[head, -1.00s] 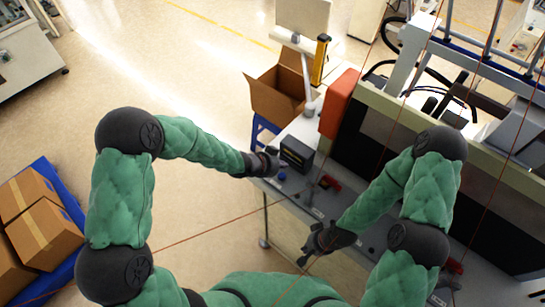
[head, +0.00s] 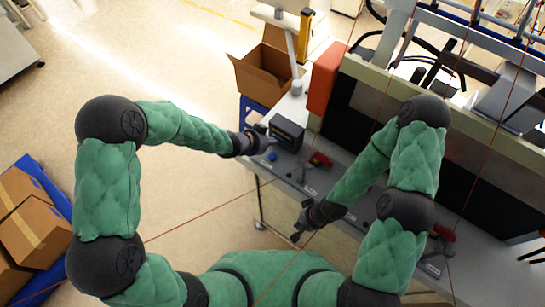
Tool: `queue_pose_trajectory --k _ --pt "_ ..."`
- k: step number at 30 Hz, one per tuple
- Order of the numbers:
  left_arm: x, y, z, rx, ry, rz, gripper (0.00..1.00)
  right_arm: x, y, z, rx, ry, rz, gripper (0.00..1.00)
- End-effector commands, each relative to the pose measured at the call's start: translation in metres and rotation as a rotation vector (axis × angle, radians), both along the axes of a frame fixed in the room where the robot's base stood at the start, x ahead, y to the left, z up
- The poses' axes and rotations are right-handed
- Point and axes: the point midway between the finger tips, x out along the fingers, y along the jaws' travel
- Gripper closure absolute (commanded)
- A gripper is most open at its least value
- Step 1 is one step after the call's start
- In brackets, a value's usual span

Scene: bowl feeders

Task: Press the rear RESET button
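A dark box-shaped unit (head: 287,132) stands on the grey worktop (head: 262,168) at its far left end. A small blue round part (head: 272,157) sits on the worktop just in front of it. I cannot read any RESET label, and I cannot pick out the rear button. My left gripper (head: 262,139) is at the left side of the dark unit, close to it; contact cannot be told. My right gripper (head: 298,228) hangs near the worktop's front edge, apart from the unit. Both grippers' fingers are small and dark, so their opening is unclear.
Red parts lie on the worktop, one near the middle (head: 320,160) and one farther right (head: 443,232). An orange-red block (head: 325,78) and a machine frame border the back. An open cardboard box (head: 262,73) stands beyond the unit. Cartons (head: 33,232) lie at far left.

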Motion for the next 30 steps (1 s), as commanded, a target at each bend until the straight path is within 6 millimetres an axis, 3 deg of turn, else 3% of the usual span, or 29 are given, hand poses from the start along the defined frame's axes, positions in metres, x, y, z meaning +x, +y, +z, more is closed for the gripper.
queue_pose_trajectory --k 3,13,30 --pt "0.000 0.000 -0.021 0.000 0.002 0.001 1.00 0.000 0.000 -0.018 0.000 0.000 0.000 1.00" --pt "0.000 0.000 -0.058 0.001 0.001 0.000 1.00 0.000 0.000 -0.050 0.000 0.000 0.000 1.00" --pt "0.000 0.000 -0.063 0.000 0.000 0.000 1.00 0.000 0.000 -0.054 0.000 0.000 0.000 1.00"
